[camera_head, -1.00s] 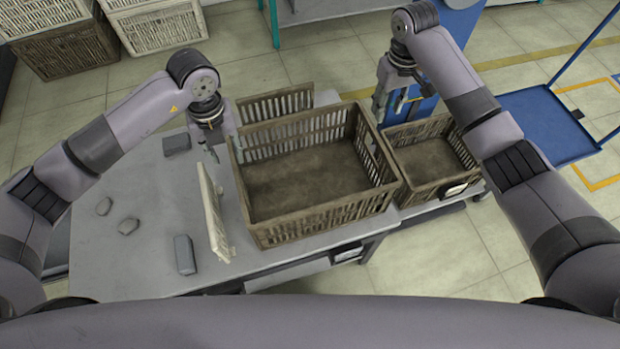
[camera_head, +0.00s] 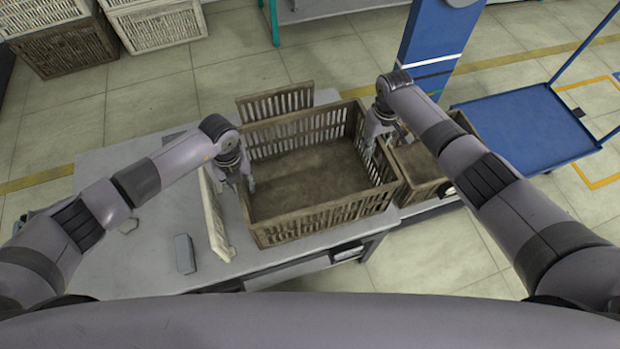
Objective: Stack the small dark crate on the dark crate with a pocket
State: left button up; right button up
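A large open slatted dark-brown crate (camera_head: 325,221) stands upright on the grey table. A smaller dark crate (camera_head: 425,192) stands right of it, partly hidden by my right arm. I cannot make out a pocket on either crate now. My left gripper (camera_head: 240,182) is at the large crate's left wall, fingers apart, one showing inside the wall. My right gripper (camera_head: 383,143) is at the large crate's right wall, near the smaller crate, fingers apart. I cannot tell whether either touches the wall.
A pale slatted panel (camera_head: 214,225) stands close left of the large crate, and a brown slatted panel (camera_head: 262,104) behind it. Grey blocks (camera_head: 184,254) lie on the table (camera_head: 150,265). A blue cart (camera_head: 530,125) is at the right. More crates (camera_head: 165,27) are stacked at back left.

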jog(key=shift+f, duration=0.5)
pick_arm(q)
jog(key=shift+f, duration=0.55)
jog(key=shift+c, duration=0.3)
pick_arm(e)
jog(key=shift+c, duration=0.3)
pick_arm(q)
grip_shut()
pick_arm(e)
grip_shut()
pick_arm(q)
jog(key=shift+r, duration=0.1)
